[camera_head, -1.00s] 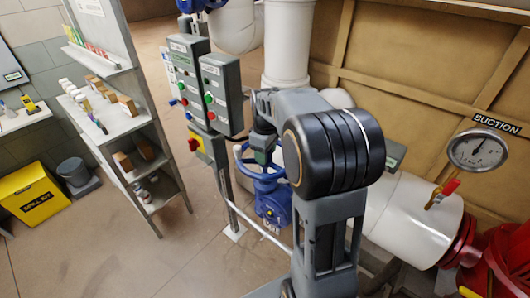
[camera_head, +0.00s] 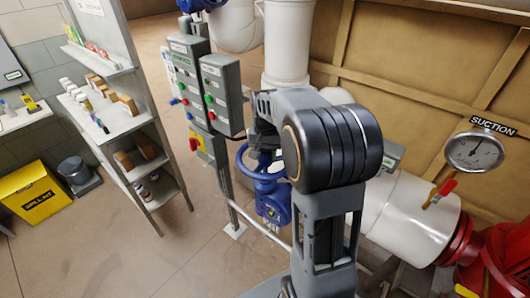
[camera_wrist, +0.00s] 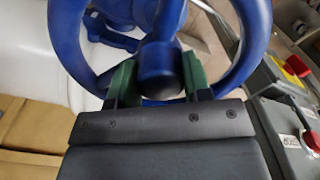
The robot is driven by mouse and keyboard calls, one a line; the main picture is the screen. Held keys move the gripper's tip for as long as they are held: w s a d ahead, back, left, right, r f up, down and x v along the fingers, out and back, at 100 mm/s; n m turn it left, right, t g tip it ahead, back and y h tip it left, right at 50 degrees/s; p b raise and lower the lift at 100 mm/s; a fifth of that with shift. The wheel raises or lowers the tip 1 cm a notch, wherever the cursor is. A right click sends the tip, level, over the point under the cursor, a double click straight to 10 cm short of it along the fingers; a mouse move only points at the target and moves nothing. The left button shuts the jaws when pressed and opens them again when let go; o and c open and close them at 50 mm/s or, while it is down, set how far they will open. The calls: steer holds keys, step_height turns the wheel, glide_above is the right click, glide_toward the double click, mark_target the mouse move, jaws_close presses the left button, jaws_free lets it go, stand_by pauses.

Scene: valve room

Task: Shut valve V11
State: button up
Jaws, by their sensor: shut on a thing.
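A blue valve handwheel (camera_wrist: 66,50) fills the upper part of the wrist view, with its rim, spokes and a round centre piece. My gripper (camera_wrist: 157,78) has its two green-padded fingers on either side of that centre piece and is shut on it. In the head view the blue handwheel (camera_head: 243,158) sits on a blue valve body (camera_head: 272,205), low behind my arm. My arm hides part of the wheel and most of the gripper there. No V11 tag is readable.
Grey control boxes (camera_head: 222,90) stand on a post close to the left of the valve. White pipes (camera_head: 288,45) rise behind it. A suction gauge (camera_head: 475,151) is at the right.

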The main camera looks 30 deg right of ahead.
steer(key=m, duration=0.5)
steer(key=shift+s+f+m, duration=0.1)
steer(key=shift+f+m, duration=0.15)
steer(key=shift+m, duration=0.15)
steer(key=m, duration=0.6)
steer(key=shift+p, duration=0.4)
steer(key=o, duration=1)
steer(key=shift+f, duration=0.15)
step_height(320, 180, up, 7)
steer(key=p, duration=0.5)
